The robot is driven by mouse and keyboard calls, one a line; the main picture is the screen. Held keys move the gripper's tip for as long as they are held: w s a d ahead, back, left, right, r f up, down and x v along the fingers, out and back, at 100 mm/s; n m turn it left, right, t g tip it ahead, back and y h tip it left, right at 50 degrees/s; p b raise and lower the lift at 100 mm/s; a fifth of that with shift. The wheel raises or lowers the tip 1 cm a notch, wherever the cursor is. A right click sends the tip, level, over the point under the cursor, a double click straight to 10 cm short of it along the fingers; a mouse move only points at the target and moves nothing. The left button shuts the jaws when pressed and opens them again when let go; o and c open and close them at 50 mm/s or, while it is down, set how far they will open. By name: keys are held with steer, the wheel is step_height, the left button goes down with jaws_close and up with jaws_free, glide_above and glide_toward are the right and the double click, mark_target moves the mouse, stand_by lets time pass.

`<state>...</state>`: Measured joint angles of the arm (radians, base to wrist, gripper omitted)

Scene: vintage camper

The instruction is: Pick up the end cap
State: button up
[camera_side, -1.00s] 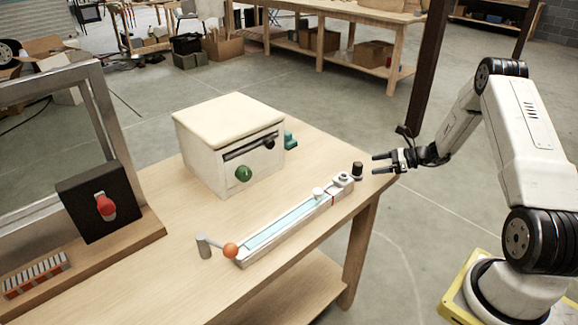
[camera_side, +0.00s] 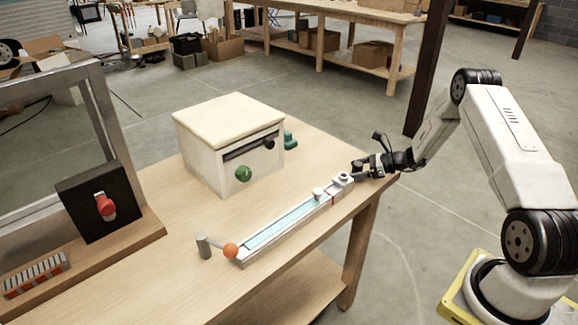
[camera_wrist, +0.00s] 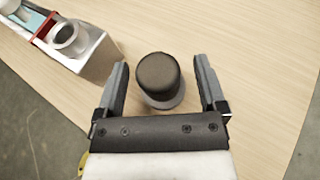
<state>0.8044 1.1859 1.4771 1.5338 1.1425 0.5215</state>
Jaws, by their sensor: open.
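The end cap (camera_wrist: 158,78) looks like a short dark cylinder with a rounded top and a greyish lower rim. In the wrist view it stands on the wooden table between the open fingers of my gripper (camera_wrist: 162,88), with a gap on each side. In the side view my gripper (camera_side: 358,171) is low over the table's right end, and its dark fingers hide most or all of the cap. The gripper holds nothing.
A long white rail with a pale blue strip (camera_side: 290,222) lies close to the left of the gripper. Its end with a round socket (camera_wrist: 68,38) shows in the wrist view. A cream-topped white box (camera_side: 228,125) stands behind. The table edge is near.

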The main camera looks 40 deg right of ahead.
steer(key=shift+w, duration=0.1)
stand_by(0.4)
jaws_close()
steer(key=shift+r, duration=0.1)
steer(key=shift+r, duration=0.4)
steer(key=s+a+r, duration=0.3)
steer(key=s+r, duration=0.3)
steer(key=s+a+r, duration=0.2)
steer(key=s+r, duration=0.4)
steer(key=shift+s+a, duration=0.4)
stand_by(0.5)
